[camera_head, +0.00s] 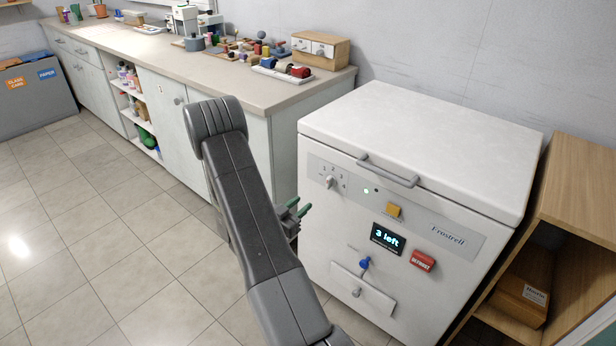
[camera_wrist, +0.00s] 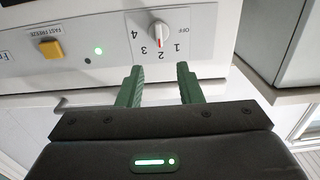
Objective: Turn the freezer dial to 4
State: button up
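The freezer dial (camera_head: 329,183) is a small light knob at the upper left of the white freezer's (camera_head: 345,225) front panel. In the wrist view the dial (camera_wrist: 158,33) appears upside down, with OFF, 1, 2, 3 and 4 around it. Its red mark points towards the middle numbers, around 2; I cannot tell the exact setting. My gripper (camera_head: 299,207) has green fingers and is in front of the freezer, left of and below the dial in the head view. In the wrist view my gripper (camera_wrist: 160,72) is open and empty, its fingertips apart from the dial.
The freezer lid handle (camera_head: 388,171) sticks out right of the dial. The panel has a yellow button (camera_head: 393,210), a display reading "3 left" (camera_head: 388,239), and a red button (camera_head: 423,260). A counter (camera_head: 262,92) stands left and a wooden shelf (camera_head: 580,190) right. Floor at left is clear.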

aim_at(327, 184)
jog(key=p+x, duration=0.1)
jog(key=x, duration=1.2)
jog(key=shift+w+d, duration=0.2)
jog(key=shift+d, duration=0.05)
grip_shut()
